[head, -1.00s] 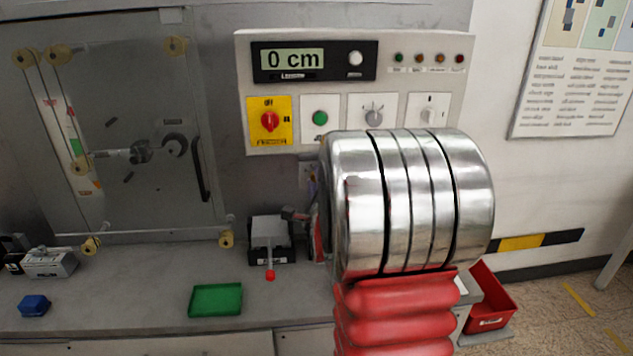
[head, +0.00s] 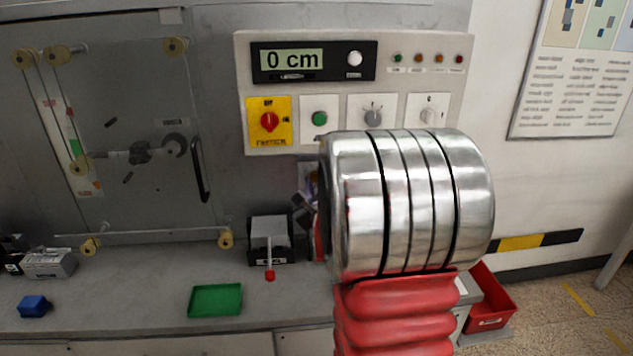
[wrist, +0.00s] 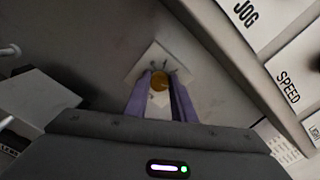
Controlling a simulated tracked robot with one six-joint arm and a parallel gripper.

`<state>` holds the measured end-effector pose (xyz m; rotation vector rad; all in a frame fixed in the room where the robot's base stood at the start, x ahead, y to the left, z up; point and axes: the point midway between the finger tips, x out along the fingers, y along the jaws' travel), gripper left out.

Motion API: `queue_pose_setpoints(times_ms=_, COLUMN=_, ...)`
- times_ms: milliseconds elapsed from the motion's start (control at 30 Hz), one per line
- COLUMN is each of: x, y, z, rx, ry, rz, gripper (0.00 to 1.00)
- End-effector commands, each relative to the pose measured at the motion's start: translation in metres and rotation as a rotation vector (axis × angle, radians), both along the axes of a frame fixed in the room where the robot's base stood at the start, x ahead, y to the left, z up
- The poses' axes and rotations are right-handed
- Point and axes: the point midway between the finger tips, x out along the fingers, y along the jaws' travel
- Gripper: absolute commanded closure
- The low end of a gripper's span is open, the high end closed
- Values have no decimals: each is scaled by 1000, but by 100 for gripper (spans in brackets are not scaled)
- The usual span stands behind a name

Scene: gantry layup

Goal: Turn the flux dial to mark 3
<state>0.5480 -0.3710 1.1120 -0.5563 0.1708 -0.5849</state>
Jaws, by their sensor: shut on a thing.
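The plate looks tilted there. Small dark marks show along its far edge, but I cannot read them or the dial's setting. My gripper (wrist: 159,88) has its two purple fingers shut on the knob's sides. In the head view, my gripper (head: 304,205) shows only partly, left of my large metal arm joint. The knob is hidden there.
The control panel (head: 460,90) sits above, with a display (head: 292,60) reading 0 cm and several knobs. Its edge runs close on the right in the wrist view. A black-based lever device (head: 269,232) stands close left of my gripper. A green tray (head: 215,300) lies on the bench.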

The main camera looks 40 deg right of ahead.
Motion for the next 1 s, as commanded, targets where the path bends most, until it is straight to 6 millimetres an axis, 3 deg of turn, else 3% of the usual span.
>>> queue_pose_setpoints(times_ms=33, x=-4, y=-2, z=-7, rx=12, ry=11, rz=-8, gripper=99)
queue_pose_setpoints(times_ms=233, x=-3, y=-2, z=-8, rx=12, ry=13, rz=-8, gripper=99)
queue_pose_setpoints(times_ms=267, x=-3, y=-2, z=-8, rx=12, ry=12, rz=-9, gripper=76)
queue_pose_setpoints(times_ms=500, x=-1, y=-1, z=-4, rx=5, ry=7, rz=-3, gripper=59)
queue_pose_setpoints(times_ms=1000, x=-5, y=10, z=-1, rx=0, ry=2, rz=1, gripper=58)
